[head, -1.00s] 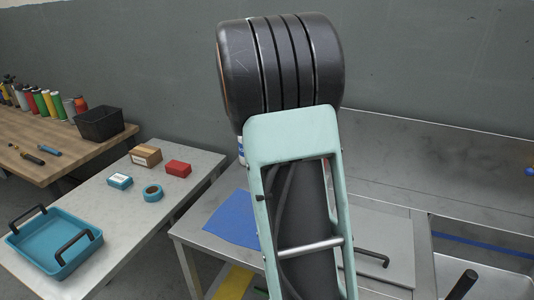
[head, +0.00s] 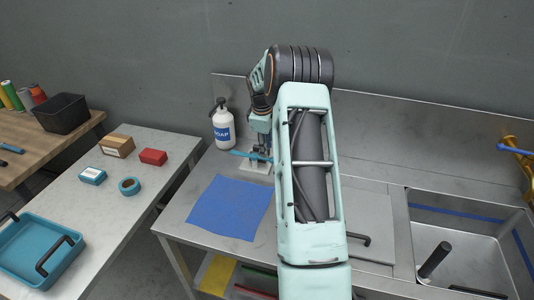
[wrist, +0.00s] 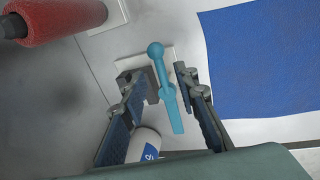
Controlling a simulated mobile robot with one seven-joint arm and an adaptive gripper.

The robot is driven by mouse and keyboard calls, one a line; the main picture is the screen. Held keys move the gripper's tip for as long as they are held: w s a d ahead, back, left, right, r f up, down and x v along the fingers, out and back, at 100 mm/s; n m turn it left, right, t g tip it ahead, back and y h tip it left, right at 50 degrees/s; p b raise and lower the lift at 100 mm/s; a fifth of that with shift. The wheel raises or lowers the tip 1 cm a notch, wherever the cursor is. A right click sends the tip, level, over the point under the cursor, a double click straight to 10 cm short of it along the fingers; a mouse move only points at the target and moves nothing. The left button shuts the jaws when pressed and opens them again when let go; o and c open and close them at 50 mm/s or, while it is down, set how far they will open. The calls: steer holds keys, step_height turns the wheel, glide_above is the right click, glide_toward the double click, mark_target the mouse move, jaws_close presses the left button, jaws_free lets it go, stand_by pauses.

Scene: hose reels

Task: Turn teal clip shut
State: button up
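The teal clip (wrist: 163,85) is a lever with a ball at one end and a flat tongue at the other. In the wrist view it lies between the two fingers of my gripper (wrist: 158,78), with gaps on both sides. My gripper is open and no contact shows. The clip sits over a pale base plate (wrist: 115,17) on the metal counter. In the head view the clip (head: 250,156) juts left from beside my gripper (head: 262,148), low over a pale plate (head: 256,167). My wrist partly hides the clip's mount there.
A white soap bottle (head: 223,128) stands just left of my gripper. A blue cloth (head: 228,209) lies flat in front. A sink (head: 450,240) is at right. In the wrist view a red ribbed cylinder (wrist: 62,16) is at upper left.

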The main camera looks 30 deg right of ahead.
mark_target(253, 156)
steer(key=shift+w+d+f+p, duration=0.15)
steer(key=shift+d+f, duration=0.05)
steer(key=shift+f, duration=0.95)
steer(key=shift+w+d+f+p, duration=0.15)
steer(key=shift+f, duration=1)
jaws_close()
